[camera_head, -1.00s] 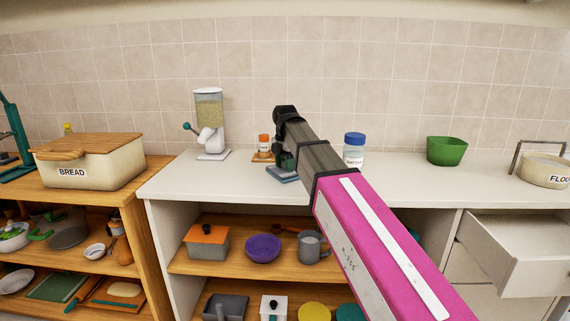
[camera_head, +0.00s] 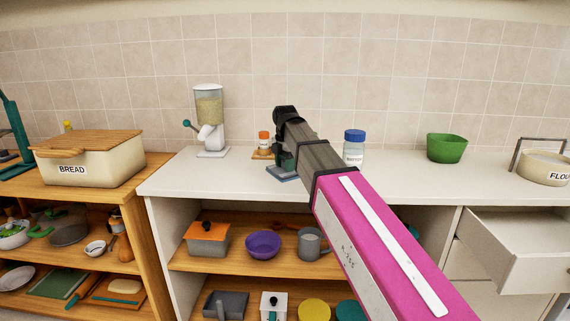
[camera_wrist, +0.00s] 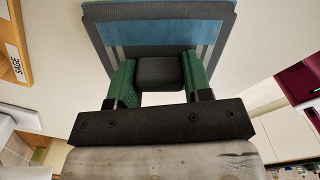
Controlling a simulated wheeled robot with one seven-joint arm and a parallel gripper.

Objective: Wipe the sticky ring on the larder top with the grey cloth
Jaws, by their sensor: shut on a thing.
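The grey cloth (camera_wrist: 214,38) has blue bands and shows flat under my gripper in the wrist view. In the head view a bluish edge of it (camera_head: 283,175) shows on or just over the white larder top (camera_head: 215,180); I cannot tell contact for sure. My gripper (camera_wrist: 160,72) has green fingers, shut on a dark block at the middle of the cloth. It also shows in the head view (camera_head: 285,160), partly behind my arm. I see no sticky ring; the cloth or my arm may hide it.
Left of the cloth stand a small orange-capped jar (camera_head: 264,139) and a wooden rack labelled SAGE (camera_wrist: 14,50). A dispenser (camera_head: 209,120) is farther left. A blue-lidded jar (camera_head: 354,148) and green bowl (camera_head: 446,148) stand right. A drawer (camera_head: 515,245) is open.

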